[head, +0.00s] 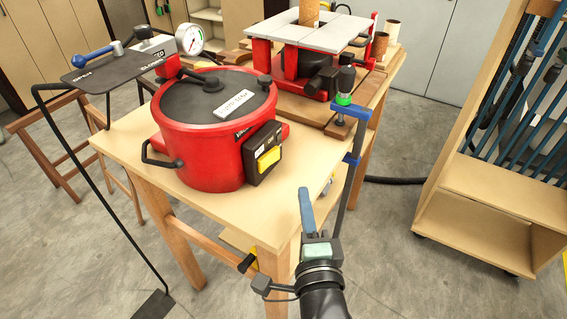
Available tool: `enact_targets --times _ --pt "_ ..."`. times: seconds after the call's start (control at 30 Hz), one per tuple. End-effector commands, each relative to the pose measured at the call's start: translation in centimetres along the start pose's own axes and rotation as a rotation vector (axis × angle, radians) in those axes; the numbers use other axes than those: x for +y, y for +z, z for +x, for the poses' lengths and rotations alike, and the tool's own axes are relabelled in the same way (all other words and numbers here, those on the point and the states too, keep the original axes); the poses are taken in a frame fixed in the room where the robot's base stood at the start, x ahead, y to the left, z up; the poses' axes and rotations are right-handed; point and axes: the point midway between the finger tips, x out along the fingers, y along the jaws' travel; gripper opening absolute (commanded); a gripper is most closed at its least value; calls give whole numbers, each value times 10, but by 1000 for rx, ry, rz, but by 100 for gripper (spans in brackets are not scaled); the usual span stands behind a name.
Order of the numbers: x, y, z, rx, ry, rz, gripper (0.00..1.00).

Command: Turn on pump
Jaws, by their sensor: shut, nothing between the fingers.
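A red pot-shaped vessel (198,150) with a black lid stands on the wooden table in the head view; I take it to be the pump. A white label (234,104) lies on its lid, too small to read surely. A black switch box (262,154) with a yellow switch (268,159) is on the vessel's right front side. My gripper (305,200) is shut and empty, its blue fingers pointing away from me. In the picture it is right of and below the switch box, apart from it. I cannot tell its exact height.
The wooden table (222,207) has bare top at its front. A black plate (120,68) with a blue lever and a pressure gauge (189,39) are at the left. A blue clamp (355,150) stands at the right edge. A red machine (300,50) is behind; a wooden clamp rack (500,215) is right.

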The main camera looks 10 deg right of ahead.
Motion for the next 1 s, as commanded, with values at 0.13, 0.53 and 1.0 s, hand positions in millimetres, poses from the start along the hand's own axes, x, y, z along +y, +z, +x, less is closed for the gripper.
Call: enact_targets --times 0.13,0.53,1.0 --pt "-2 0 30 -1 -1 -1 0" --pt "-4 21 84 -1 2 -1 0" --pt "0 28 92 0 1 0 0"
